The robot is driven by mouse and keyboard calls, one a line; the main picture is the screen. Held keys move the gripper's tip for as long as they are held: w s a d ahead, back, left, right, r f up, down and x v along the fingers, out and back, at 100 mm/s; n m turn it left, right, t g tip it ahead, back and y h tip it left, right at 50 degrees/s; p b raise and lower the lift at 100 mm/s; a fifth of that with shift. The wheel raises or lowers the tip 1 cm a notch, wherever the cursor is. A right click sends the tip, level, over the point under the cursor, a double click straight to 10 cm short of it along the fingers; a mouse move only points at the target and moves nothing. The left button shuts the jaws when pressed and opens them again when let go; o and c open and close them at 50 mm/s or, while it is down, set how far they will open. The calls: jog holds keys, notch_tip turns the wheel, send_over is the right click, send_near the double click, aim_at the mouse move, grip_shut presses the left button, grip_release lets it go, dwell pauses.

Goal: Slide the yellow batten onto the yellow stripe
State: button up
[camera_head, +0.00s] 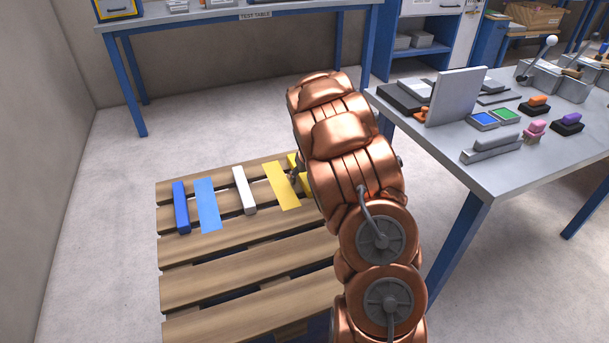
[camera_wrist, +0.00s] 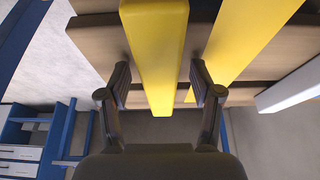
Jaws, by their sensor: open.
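The yellow batten (camera_wrist: 155,40) is a long bar on the wooden pallet. My gripper (camera_wrist: 160,67) is open, with one finger on each side of the batten; gaps show between fingers and bar in the wrist view. The yellow stripe (camera_wrist: 243,40) is flat and lies beside the batten, to its right in that view, with the right finger between them. In the head view the yellow stripe (camera_head: 282,185) shows just left of the batten (camera_head: 291,161), which my arm mostly hides. Only a dark bit of my gripper (camera_head: 296,172) shows there.
A white batten (camera_head: 244,190) lies left of the yellow stripe. A blue batten (camera_head: 181,207) lies beside a light blue stripe (camera_head: 207,204) further left. The pallet's (camera_head: 235,262) near slats are bare. A grey table (camera_head: 505,170) with several items stands at right.

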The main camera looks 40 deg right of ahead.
aim_at(281, 185)
grip_shut()
dwell(0.4)
jog(key=shift+a, duration=0.15)
jog(key=shift+w+a, duration=0.35)
jog(key=shift+a, duration=0.8)
jog(key=shift+w+a, duration=0.35)
jog(key=shift+a, duration=0.75)
jog(key=shift+w+a, duration=0.35)
jog(key=shift+a, duration=0.8)
grip_release()
